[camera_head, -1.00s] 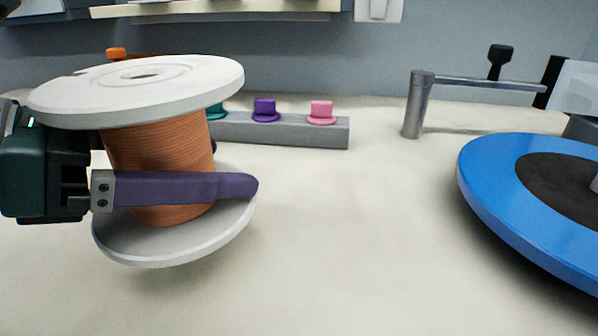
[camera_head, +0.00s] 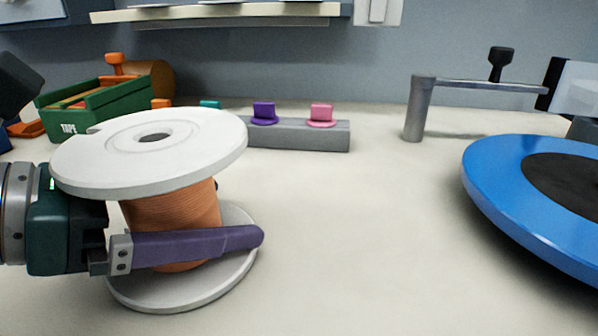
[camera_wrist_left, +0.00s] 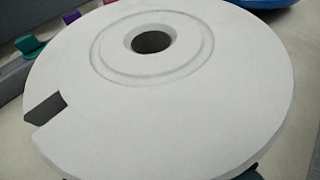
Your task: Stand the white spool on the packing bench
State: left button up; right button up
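The white spool (camera_head: 95,162) has two white flanges and a core wound with copper-coloured wire. It is upright with a slight tilt at the left of the head view, over the packing bench (camera_head: 370,225). My left gripper (camera_head: 215,243) is shut on the wound core between the flanges, with one purple finger across the front. The other finger is mostly hidden behind the core. The lower flange is close to the bench top; I cannot tell whether it touches. In the left wrist view the spool's top flange (camera_wrist_left: 170,100) fills most of the picture. My right gripper is not in view.
A grey block (camera_head: 300,136) with coloured pegs stands behind the spool. A green tape box (camera_head: 100,105) is at the back left. A blue disc (camera_head: 490,190) is at the right, with a grey post and arm (camera_head: 418,108) behind it. The bench between is clear.

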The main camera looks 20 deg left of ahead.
aim_at(123, 209)
pick_arm(q)
jog(key=shift+r, duration=0.3)
jog(key=v, duration=0.5)
jog(key=p+v, duration=0.1)
jog(key=v, duration=0.4)
jog(key=shift+s+a, duration=0.25)
jog(key=shift+s, duration=0.15)
jog(key=shift+s+a+r, duration=0.25)
jog(key=shift+s, duration=0.15)
